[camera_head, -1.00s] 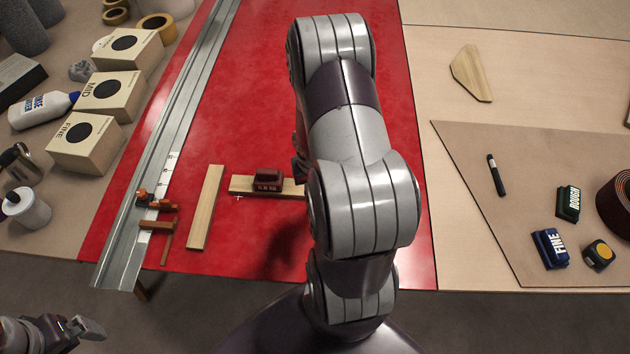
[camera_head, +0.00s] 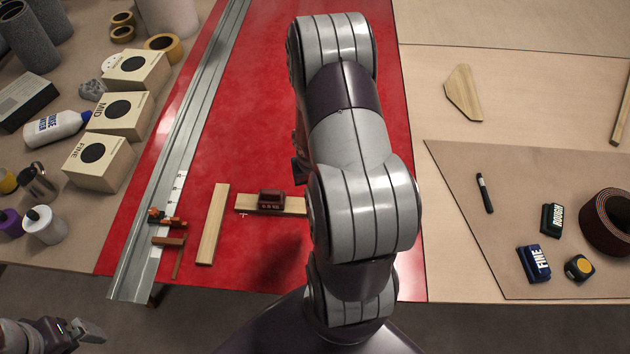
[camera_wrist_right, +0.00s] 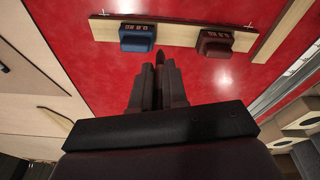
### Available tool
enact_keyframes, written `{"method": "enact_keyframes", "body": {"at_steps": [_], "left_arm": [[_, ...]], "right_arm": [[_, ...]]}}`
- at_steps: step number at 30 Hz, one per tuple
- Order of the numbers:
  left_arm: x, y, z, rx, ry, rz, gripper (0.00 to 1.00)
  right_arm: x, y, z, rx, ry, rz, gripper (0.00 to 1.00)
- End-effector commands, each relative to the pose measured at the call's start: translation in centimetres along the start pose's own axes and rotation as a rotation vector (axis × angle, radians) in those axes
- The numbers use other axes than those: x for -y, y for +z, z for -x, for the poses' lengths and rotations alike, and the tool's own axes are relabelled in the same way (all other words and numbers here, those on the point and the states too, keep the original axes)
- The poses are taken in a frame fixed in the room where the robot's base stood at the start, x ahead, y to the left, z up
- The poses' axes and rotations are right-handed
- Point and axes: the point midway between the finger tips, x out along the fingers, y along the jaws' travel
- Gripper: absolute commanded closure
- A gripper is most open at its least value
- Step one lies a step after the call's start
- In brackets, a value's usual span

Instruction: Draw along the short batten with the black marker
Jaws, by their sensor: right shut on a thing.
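The wooden batten with weights lies crosswise on the red sheet (camera_head: 330,262); its left end (camera_head: 243,202) shows in the head view, and my right arm hides the rest. A dark red weight (camera_head: 270,201) and, in the right wrist view, a dark blue weight (camera_wrist_right: 138,38) sit on it. A second batten (camera_head: 213,224) lies lengthwise to its left. My right gripper (camera_wrist_right: 159,75) is shut on a dark pointed, marker-like thing (camera_wrist_right: 160,57), its tip close to the blue weight; contact cannot be told. My left gripper (camera_head: 88,332) is at the lower left, its opening unclear.
A long metal rail (camera_head: 180,150) with orange clamps (camera_head: 165,219) runs left of the battens. Boxes (camera_head: 98,162) and bottles stand further left. On the right panel lie a black pen-like thing (camera_head: 484,193), several blocks and a dark roll (camera_head: 607,222). Red sheet around the battens is clear.

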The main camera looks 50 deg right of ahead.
Motion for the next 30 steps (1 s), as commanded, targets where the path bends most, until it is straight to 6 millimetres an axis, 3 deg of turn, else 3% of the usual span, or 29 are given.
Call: {"method": "enact_keyframes", "body": {"at_steps": [10,14,18,22,25,30], "left_arm": [[0.0,0.1,-0.6,0.000,0.000,0.000,0.00],[0.0,0.3,-2.8,0.000,0.000,0.000,0.00],[0.0,0.6,-5.2,0.000,0.000,0.000,0.00],[0.0,0.8,-6.5,0.000,0.000,0.000,0.00],[0.0,0.8,-6.9,0.000,0.000,0.000,0.00],[0.0,0.8,-6.5,0.000,0.000,0.000,0.00]], "right_arm": [[0.7,0.2,-0.7,0.002,-0.004,0.019,1.00],[3.9,0.4,-3.2,0.006,-0.021,0.114,1.00],[8.8,-0.3,-6.0,0.001,-0.032,0.204,1.00],[12.2,-0.8,-7.3,-0.001,-0.029,0.200,1.00],[13.8,-1.6,-7.5,-0.006,-0.019,0.140,1.00],[13.5,-2.2,-7.0,-0.004,0.000,0.022,1.00]]}}
